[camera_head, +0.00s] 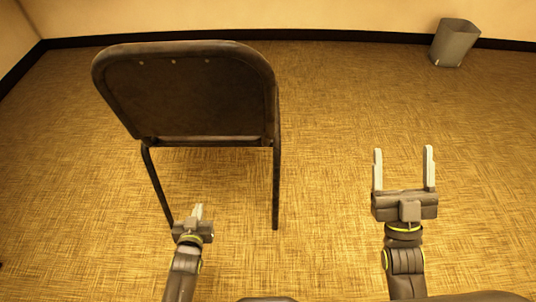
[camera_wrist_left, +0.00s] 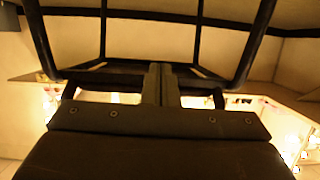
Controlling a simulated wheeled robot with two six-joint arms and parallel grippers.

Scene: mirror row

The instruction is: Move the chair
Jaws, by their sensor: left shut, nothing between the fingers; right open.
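A dark chair (camera_head: 190,90) stands upright on the carpet, left of the middle in the head view, with the back of its backrest towards me. Two of its legs show reaching down to the floor; its seat is hidden in the head view. My left gripper (camera_head: 198,210) is shut and empty, low near the foot of the chair's left leg. In the left wrist view its closed fingers (camera_wrist_left: 161,75) are in the middle, with dark bars of the chair frame (camera_wrist_left: 255,45) around and beyond them. My right gripper (camera_head: 402,165) is open and empty, right of the chair and apart from it.
A grey waste bin (camera_head: 455,42) stands by the back wall at the upper right. A dark baseboard (camera_head: 330,36) runs along the walls. The carpet (camera_head: 340,110) between the chair and the bin is clear.

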